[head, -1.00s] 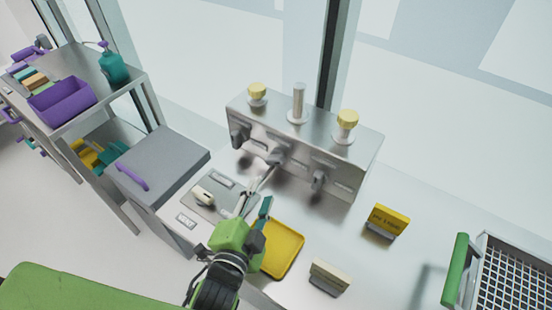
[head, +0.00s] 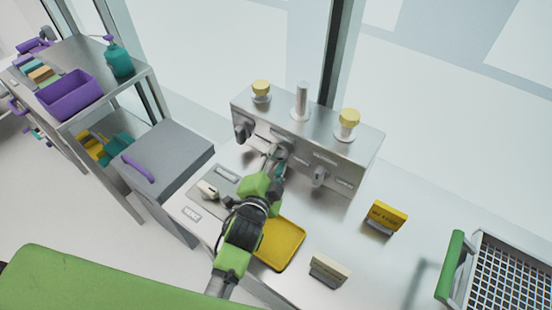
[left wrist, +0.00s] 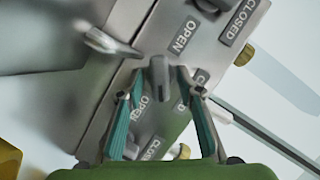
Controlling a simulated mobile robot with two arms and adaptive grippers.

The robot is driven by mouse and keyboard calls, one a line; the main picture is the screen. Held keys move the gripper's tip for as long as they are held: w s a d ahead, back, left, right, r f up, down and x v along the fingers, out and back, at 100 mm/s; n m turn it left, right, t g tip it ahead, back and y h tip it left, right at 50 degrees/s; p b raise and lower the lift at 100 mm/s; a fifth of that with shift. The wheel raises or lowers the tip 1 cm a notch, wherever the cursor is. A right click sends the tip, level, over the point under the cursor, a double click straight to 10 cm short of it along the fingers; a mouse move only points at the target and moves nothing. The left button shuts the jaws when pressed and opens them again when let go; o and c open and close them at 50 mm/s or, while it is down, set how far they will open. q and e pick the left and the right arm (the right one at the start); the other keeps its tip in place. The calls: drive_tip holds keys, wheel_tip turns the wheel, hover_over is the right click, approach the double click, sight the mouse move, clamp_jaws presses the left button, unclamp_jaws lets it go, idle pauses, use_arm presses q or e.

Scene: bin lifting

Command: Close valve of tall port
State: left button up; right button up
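The metal valve box (head: 355,150) stands at the back of the bench. The tall port (head: 301,100) is the bare metal post at its top middle, between two shorter ports with yellow caps. Dark valve handles sit on the front face. My left gripper (head: 276,160) is at the middle handle, below the tall port, and hides most of it in the head view. In the left wrist view, the gripper's teal fingers (left wrist: 159,82) are apart, with the grey valve handle (left wrist: 158,72) between their tips. I see gaps on both sides. My right gripper is not in view.
The left valve handle (head: 243,131) and right valve handle (head: 319,175) flank my gripper. OPEN (left wrist: 183,37) and CLOSED (left wrist: 239,22) labels show on the box. A yellow tray (head: 283,245), yellow sign (head: 386,217) and wire basket (head: 505,275) are on the bench.

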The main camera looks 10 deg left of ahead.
use_arm(q)
clamp_jaws()
drive_tip(key=shift+r+n+p, duration=0.2)
drive_tip(key=shift+n+p, duration=0.1)
drive_tip(key=shift+p, duration=0.55)
drive_tip(key=n+p, duration=0.1)
drive_tip(key=p, duration=0.1)
drive_tip(key=n+g+h+p, duration=0.1)
drive_tip(key=p, duration=0.2)
drive_tip(key=shift+a+r+n, duration=0.2)
drive_tip(key=shift+r+n, duration=0.05)
drive_tip(key=shift+n, duration=0.05)
drive_tip(key=shift+w+n+g+h+p, duration=0.1)
drive_tip(key=shift+n+g+h+p, duration=0.2)
drive_tip(key=shift+g+h+p, duration=0.15)
drive_tip(key=shift+a+f+n+h, duration=0.15)
drive_tip(key=shift+n+h, duration=0.2)
drive_tip(key=shift+n, duration=0.25)
drive_tip(key=shift+f+n+g+h, duration=0.1)
drive_tip(key=shift+n+g+h, duration=0.35)
drive_tip(key=shift+n, duration=0.45)
drive_tip(key=shift+n+h, duration=0.25)
drive_tip(key=shift+n, duration=0.05)
